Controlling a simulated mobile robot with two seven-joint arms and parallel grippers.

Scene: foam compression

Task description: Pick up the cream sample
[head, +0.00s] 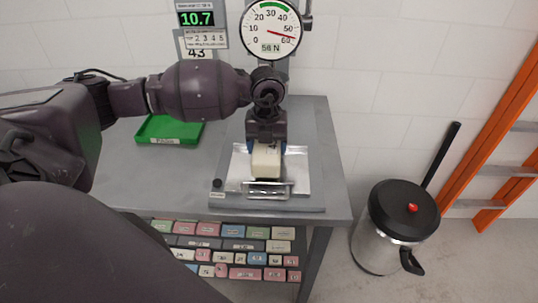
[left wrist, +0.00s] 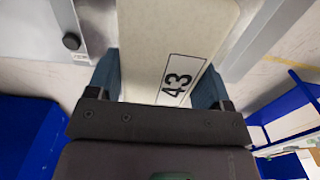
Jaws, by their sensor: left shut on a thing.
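The cream sample (head: 266,158) is a pale block over the metal plate of the press on the grey table. It also fills the upper middle of the left wrist view (left wrist: 170,45), with a label reading 43 (left wrist: 180,80). My left gripper (head: 266,145) reaches down from above and is shut on the cream sample, with a blue finger on each side of it. In the left wrist view the fingers (left wrist: 162,85) touch its sides. Whether the sample rests on the plate or is lifted, I cannot tell. My right gripper is not in view.
The press has a dial (head: 271,30) reading 58 N and a display (head: 197,18) showing 10.7. A green tray (head: 168,130) stands on the table (head: 315,125) at the left. A shelf below holds several coloured blocks (head: 232,230). A metal bin (head: 375,240) and orange ladder (head: 490,130) stand right.

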